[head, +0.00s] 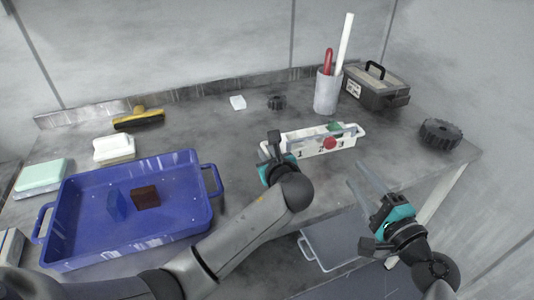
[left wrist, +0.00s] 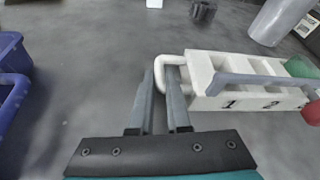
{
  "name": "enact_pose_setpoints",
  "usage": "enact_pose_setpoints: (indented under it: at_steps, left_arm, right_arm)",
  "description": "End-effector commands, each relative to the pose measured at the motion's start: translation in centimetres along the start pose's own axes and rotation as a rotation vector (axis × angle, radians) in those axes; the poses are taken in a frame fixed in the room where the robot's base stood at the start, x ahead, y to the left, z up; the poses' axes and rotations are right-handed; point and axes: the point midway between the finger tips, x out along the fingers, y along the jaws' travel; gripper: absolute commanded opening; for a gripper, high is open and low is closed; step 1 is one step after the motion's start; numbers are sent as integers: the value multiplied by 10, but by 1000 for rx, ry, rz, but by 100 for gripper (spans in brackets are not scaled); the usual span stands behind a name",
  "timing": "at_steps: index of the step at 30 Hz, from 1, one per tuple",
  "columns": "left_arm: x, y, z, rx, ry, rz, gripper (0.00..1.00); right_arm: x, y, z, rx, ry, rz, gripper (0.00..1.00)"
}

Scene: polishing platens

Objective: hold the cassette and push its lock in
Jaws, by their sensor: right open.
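The cassette (head: 312,143) is a long white rack with numbers on its front and a loop handle at each end. It lies on the bench, and its left part shows in the left wrist view (left wrist: 243,80). A red round lock (head: 330,143) sits on its front face, partly cut off in the left wrist view (left wrist: 311,113). My left gripper (head: 270,150) is at the cassette's left end. In the left wrist view its fingers (left wrist: 160,80) stand on either side of the handle bar, which fills the gap. My right gripper (head: 354,174) is open and empty, in front of the cassette's right half.
A blue tray (head: 190,216) with two small blocks stands at the left. A cup (head: 326,93) with a red and a white tool, a toolbox (head: 377,88) and a black gear-like wheel (head: 440,134) stand behind and right. The bench's front edge runs below my right gripper.

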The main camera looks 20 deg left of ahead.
Motion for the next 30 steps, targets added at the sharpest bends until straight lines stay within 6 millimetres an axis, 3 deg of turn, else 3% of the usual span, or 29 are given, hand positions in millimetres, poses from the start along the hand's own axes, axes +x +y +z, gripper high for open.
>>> enact_pose_setpoints:
  at_steps: [3,30]
  left_arm:
    - [0,0,0,0,0,0,0]
    - [0,0,0,0,0,0,0]
  right_arm:
    - [0,0,0,0,0,0,50]
    - [0,0,0,0,0,0,50]
